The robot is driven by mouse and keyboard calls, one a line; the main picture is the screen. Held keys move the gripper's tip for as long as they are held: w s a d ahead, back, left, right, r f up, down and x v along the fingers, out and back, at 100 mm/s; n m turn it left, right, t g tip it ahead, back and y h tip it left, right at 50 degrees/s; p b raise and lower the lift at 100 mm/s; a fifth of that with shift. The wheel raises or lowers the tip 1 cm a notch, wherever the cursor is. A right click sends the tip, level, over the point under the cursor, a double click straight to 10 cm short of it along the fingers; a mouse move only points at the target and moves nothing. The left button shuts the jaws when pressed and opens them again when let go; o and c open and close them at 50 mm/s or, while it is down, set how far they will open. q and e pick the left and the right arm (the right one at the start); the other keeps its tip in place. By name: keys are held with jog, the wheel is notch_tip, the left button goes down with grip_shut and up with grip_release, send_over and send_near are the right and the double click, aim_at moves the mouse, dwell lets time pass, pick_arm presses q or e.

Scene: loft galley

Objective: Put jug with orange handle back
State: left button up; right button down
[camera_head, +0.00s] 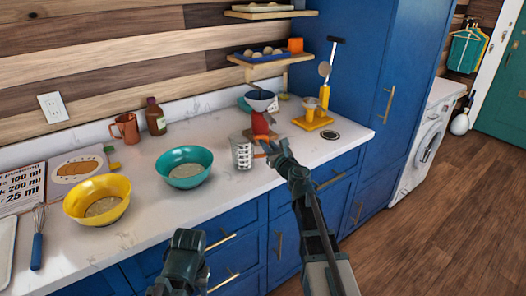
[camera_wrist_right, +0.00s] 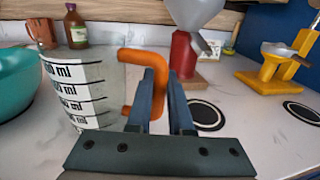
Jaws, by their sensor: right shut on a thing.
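The jug with the orange handle (camera_head: 241,155) is a clear or pale measuring jug with black ml marks. It is upright at the counter, right of the teal bowl; I cannot tell whether its base touches the surface. In the right wrist view the jug (camera_wrist_right: 85,88) fills the left side, with its orange handle (camera_wrist_right: 130,68) reaching between my fingers. My right gripper (camera_head: 268,152) is shut on this handle; its fingers (camera_wrist_right: 161,92) show in the wrist view. My left gripper (camera_head: 183,268) is low in front of the counter, and its jaws cannot be made out.
A teal bowl (camera_head: 185,168) and a yellow bowl (camera_head: 97,199) stand left of the jug. Flat round marks (camera_wrist_right: 205,114) lie on the counter. A shelf (camera_head: 271,58) hangs above.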

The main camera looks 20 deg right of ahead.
jog(key=shift+f, duration=0.4)
jog(key=shift+r, duration=0.1)
pick_arm(q)
jog(key=shift+a+f, duration=0.15)
jog(key=shift+f, duration=0.1)
pick_arm(e)
jog(key=shift+d, duration=0.1)
pick_arm(q)
jog(key=shift+f, duration=0.2)
pick_arm(e)
jog(key=c, duration=0.8)
grip_release()
jog(key=shift+r, duration=0.15)
pick_arm(q)
jog(key=shift+r, duration=0.15)
pick_arm(e)
jog(key=s, duration=0.4)
jog(key=s+d, duration=0.1)
jog(key=s, duration=0.7)
jog(key=shift+d, duration=0.4)
